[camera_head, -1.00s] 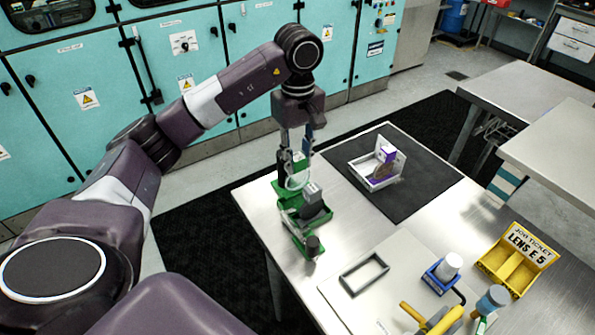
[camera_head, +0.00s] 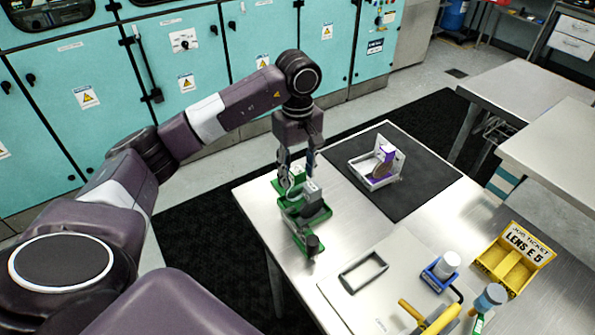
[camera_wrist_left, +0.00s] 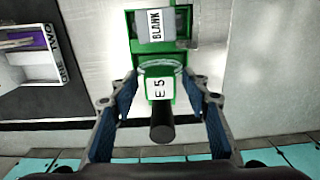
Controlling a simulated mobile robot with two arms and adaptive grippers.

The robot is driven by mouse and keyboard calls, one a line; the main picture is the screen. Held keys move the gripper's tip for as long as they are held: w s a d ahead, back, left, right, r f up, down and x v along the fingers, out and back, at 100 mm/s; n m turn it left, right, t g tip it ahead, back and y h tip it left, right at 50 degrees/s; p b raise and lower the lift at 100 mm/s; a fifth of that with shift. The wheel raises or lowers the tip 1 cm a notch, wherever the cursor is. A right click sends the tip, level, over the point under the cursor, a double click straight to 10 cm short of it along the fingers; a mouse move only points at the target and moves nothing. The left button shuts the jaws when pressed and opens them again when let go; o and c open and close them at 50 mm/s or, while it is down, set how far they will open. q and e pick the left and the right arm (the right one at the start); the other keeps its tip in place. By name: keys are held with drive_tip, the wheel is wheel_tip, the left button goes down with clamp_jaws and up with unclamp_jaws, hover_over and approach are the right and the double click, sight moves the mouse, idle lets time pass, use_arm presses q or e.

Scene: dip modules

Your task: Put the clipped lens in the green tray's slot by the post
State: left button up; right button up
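The green tray (camera_head: 301,243) lies along the table's left part. In the head view my left gripper (camera_head: 298,178) is down over its far end. In the wrist view the left gripper (camera_wrist_left: 161,78) has its fingertips close against both sides of the clipped lens (camera_wrist_left: 159,88), which has a green clip, a plate marked E 5 and a clear rim. A dark post (camera_wrist_left: 162,130) stands right beside the clip. The grey block marked BLANK (camera_wrist_left: 160,38) sits in the tray beyond it. The lens's lower part and the slot under it are hidden. My right gripper is not seen.
A white open box with a purple piece (camera_head: 378,172) stands on the black mat. A grey frame (camera_head: 363,272), a blue holder and the yellow job-ticket stand (camera_head: 516,262) are to the right.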

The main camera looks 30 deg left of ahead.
use_arm(q)
drive_tip(key=shift+r, duration=0.1)
drive_tip(key=shift+r, duration=0.2)
wheel_tip(320, 180, up, 5)
drive_tip(key=shift+w+f+b, duration=0.1)
drive_tip(key=shift+f+b, duration=0.1)
drive_tip(key=shift+b, duration=0.65)
wheel_tip(320, 180, up, 7)
drive_tip(key=shift+p, duration=0.3)
